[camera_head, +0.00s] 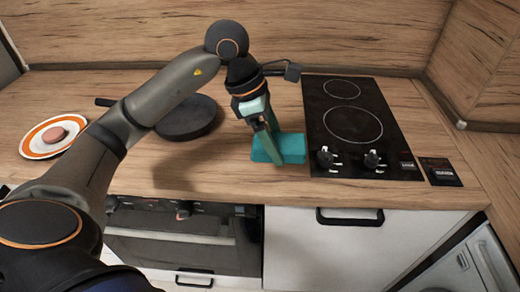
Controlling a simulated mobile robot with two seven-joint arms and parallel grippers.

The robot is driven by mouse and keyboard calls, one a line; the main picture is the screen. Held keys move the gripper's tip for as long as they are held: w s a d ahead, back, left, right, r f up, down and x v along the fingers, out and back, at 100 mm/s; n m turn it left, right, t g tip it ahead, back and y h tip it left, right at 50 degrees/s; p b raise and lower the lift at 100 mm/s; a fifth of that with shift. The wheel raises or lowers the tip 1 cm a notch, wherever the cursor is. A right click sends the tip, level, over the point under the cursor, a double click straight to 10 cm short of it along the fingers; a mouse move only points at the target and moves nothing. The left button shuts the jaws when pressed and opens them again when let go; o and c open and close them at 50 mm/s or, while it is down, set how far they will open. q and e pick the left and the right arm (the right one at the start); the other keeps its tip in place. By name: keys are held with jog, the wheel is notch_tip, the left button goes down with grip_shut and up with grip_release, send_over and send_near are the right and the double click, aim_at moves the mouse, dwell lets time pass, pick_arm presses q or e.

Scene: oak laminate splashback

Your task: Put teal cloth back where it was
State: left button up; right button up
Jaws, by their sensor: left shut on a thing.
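The teal cloth (291,147) is a folded, flat rectangle on the wooden worktop, just left of the black hob. A darker teal part rises at its left side, between the fingers of my left gripper (268,138). My left gripper reaches down from above and is shut on the cloth. The fingers partly hide the cloth's left side. I cannot tell whether the cloth's underside is fully resting on the worktop. My right gripper is not in view.
The black hob (357,125) has two rings and front knobs. A dark pan (187,118) stands left of the gripper, behind my left arm. An orange-rimmed plate (36,139) holds a pinkish round item (53,135) at the far left. Worktop (215,165) in front of the pan is clear.

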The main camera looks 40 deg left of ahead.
pick_arm(q)
jog(key=w+a+f, duration=0.1)
jog(key=a+f, duration=0.1)
jog(key=w+a+f, duration=0.3)
jog(key=a+f, duration=0.1)
jog(key=f, duration=0.1)
jog(key=shift+w+a, duration=0.1)
jog(key=shift+w, duration=0.3)
jog(key=shift+w+a+f+p, duration=0.15)
jog(key=shift+f+p, duration=0.35)
jog(key=shift+f, duration=1.2)
jog(key=shift+f, duration=0.1)
jog(key=shift+f, duration=0.2)
jog(key=o, duration=1)
jog(key=shift+r, duration=0.1)
jog(key=shift+r, duration=0.3)
jog(key=v, duration=1.2)
jog(key=shift+f, duration=0.1)
